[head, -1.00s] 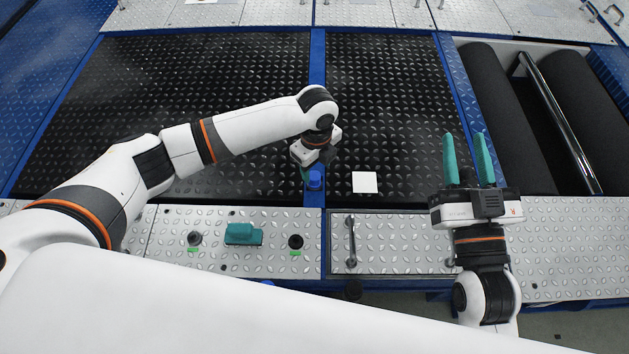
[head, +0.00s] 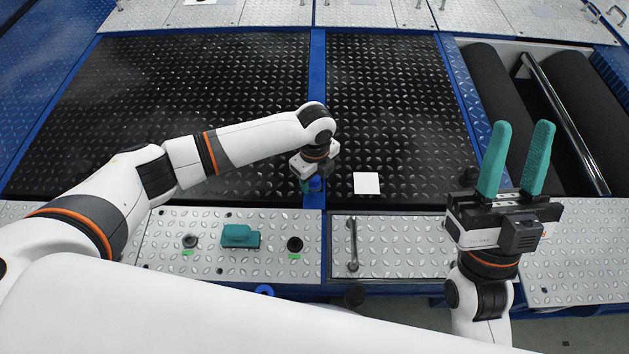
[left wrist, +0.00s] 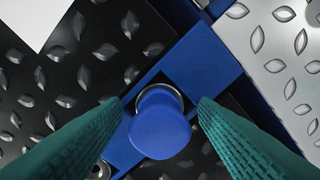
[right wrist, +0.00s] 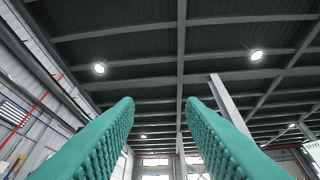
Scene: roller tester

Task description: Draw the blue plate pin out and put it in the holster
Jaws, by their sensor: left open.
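The blue plate pin (head: 316,184) stands at the front end of the blue strip between the black floor plates. In the left wrist view its round blue head (left wrist: 160,130) sits over a metal-rimmed hole. My left gripper (head: 309,184) is over the pin, pointing down and open. Its teal fingers lie on either side of the pin head, with gaps visible. My right gripper (head: 521,150) is open and empty, fingers up, over the right side; its wrist view shows only the ceiling between the fingers. A blue ring (head: 264,290) shows at the front panel edge; I cannot tell whether it is the holster.
A teal block (head: 239,236) and two dark round fittings (head: 190,241) (head: 295,244) are on the front tread-plate panel. A metal handle (head: 352,244) stands right of them. A white square (head: 366,183) lies right of the pin. Black rollers (head: 510,90) are at the right.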

